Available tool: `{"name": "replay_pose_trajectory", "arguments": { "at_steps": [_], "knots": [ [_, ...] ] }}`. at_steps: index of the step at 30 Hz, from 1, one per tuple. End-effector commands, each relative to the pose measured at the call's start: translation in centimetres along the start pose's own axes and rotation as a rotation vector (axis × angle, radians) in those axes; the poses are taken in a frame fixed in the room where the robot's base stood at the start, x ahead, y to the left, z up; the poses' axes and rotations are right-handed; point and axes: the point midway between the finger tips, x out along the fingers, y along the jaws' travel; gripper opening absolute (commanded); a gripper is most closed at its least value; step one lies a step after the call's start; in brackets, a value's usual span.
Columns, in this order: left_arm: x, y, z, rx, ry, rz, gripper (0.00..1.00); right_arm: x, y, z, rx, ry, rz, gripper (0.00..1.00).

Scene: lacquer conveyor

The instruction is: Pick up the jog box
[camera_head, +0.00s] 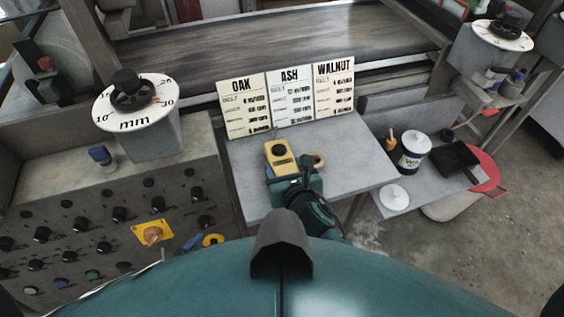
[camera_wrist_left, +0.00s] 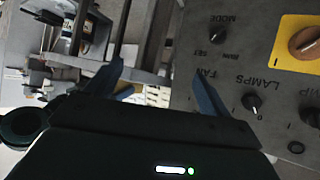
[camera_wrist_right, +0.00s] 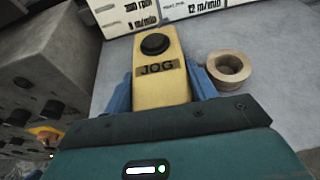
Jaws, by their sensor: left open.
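The jog box (camera_wrist_right: 160,68) is yellow with a black button and a JOG label. It also shows in the head view (camera_head: 279,153) at the grey table's middle. My right gripper (camera_wrist_right: 161,90) has one blue finger against each side of the box and is shut on it. In the head view my right gripper (camera_head: 292,180) covers the box's near end. I cannot tell whether the box's underside touches the table. My left gripper (camera_wrist_left: 160,82) is open and empty beside the control panel's edge. In the head view its blue part (camera_head: 190,243) shows low at the left.
A tan ring (camera_wrist_right: 229,67) lies right of the box. OAK, ASH (camera_head: 292,98) and WALNUT cards stand behind it. The knobbed control panel (camera_head: 100,210) is left. A white tin (camera_head: 413,150), black tray (camera_head: 455,160) and white lid (camera_head: 394,197) are right. The table's front right is clear.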

Motion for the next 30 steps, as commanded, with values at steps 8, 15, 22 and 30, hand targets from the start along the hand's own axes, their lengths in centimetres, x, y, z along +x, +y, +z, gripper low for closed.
{"name": "replay_pose_trajectory", "arguments": {
  "at_steps": [8,15,22,30],
  "knots": [
    [0.0,0.0,0.1,-0.003,-0.003,-0.002,0.82,0.0,0.0,0.1,0.0,-0.002,0.0,0.27],
    [-0.2,0.0,-0.1,-0.003,-0.005,-0.003,0.82,-0.3,-0.1,0.9,-0.002,-0.004,-0.001,0.27],
    [-0.6,-0.3,-0.2,-0.007,-0.023,-0.011,0.82,-2.0,-0.1,5.1,-0.003,-0.008,0.0,0.27],
    [-0.7,-0.8,-0.2,-0.014,-0.036,-0.026,0.82,-3.6,0.0,8.8,-0.001,-0.004,0.0,0.27]
  ]
}}
